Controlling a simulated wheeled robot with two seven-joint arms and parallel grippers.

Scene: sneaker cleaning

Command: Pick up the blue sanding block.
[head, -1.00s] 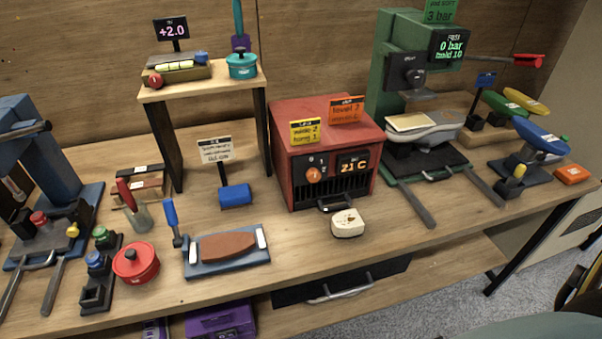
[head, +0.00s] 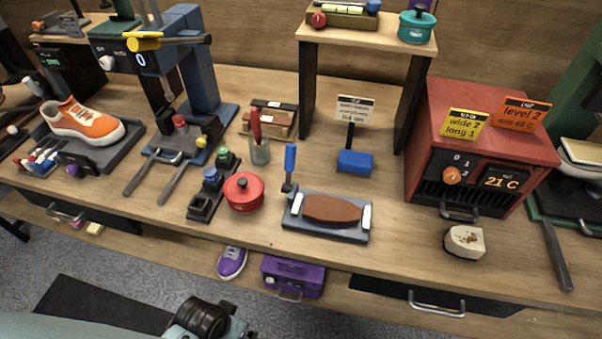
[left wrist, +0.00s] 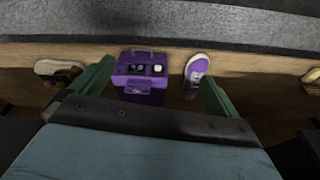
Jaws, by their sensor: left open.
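A blue block (head: 355,162), which looks like the sanding block, sits on the workbench (head: 400,240) below the right part of the small wooden stand, in front of a dark post with a white label. Nothing touches it from my side. My left gripper (left wrist: 155,88) is open and empty in the left wrist view, its two green fingers spread wide. That view shows the lower shelf, with a purple box (left wrist: 140,78) and a purple shoe (left wrist: 196,72) beyond the fingers. The blue block is not in the left wrist view. My right gripper is not in view.
A blue tray (head: 290,222) with a brown pad lies in front of the block, with a blue-handled tool (head: 290,165) beside it. A red pot (head: 244,192) is to the left. A red heater box (head: 430,130) stands to the right.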

